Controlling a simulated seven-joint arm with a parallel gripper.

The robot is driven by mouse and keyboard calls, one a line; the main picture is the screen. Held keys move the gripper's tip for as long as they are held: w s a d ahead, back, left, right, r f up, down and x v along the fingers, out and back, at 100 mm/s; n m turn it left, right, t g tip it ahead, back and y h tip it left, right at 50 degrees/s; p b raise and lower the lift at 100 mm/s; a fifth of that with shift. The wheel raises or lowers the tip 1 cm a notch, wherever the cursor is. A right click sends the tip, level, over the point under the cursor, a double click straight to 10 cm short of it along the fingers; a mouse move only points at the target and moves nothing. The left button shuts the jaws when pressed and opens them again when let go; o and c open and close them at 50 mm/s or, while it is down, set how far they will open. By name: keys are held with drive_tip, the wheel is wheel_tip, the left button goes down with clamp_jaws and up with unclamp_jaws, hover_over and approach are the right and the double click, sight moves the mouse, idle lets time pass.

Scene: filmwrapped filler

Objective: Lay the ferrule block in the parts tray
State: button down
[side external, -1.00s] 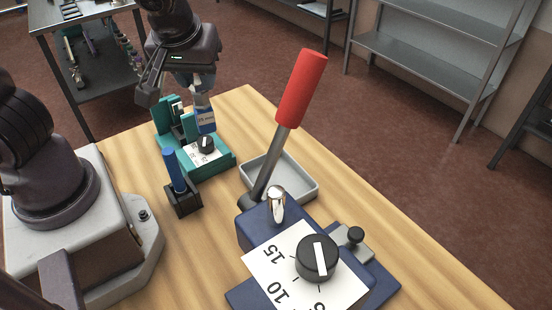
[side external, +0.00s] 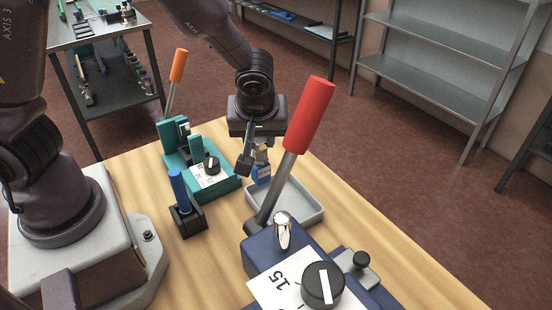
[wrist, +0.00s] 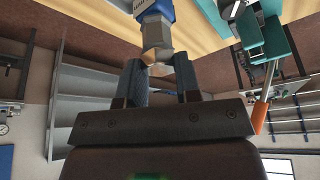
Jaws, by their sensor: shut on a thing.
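My gripper (side external: 257,156) is shut on the ferrule block (side external: 262,173), a small blue block with a printed label and a metal-coloured upper part. In the wrist view the two fingers grip this metal part, and the blue body of the block (wrist: 155,10) extends beyond them. The parts tray (side external: 313,214) is a shallow light-grey tray on the wooden table. The block hangs over the tray's far left part in the side view; its exact height above the floor is unclear. The red-handled lever hides part of the tray.
A large blue press (side external: 258,255) with a red handle (side external: 310,112) stands close in front of the tray. A teal press (side external: 222,187) with an orange handle (side external: 179,65) is left of it. A blue-handled tool stands in a black holder (side external: 188,219) nearer the front.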

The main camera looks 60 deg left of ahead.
drive_tip(key=w+f, duration=0.3)
drive_tip(key=f, duration=0.4)
drive_tip(key=shift+w, duration=0.25)
drive_tip(key=shift+d+f, duration=0.1)
drive_tip(key=shift+f, duration=0.15)
drive_tip(key=c, duration=0.8)
unclamp_jaws()
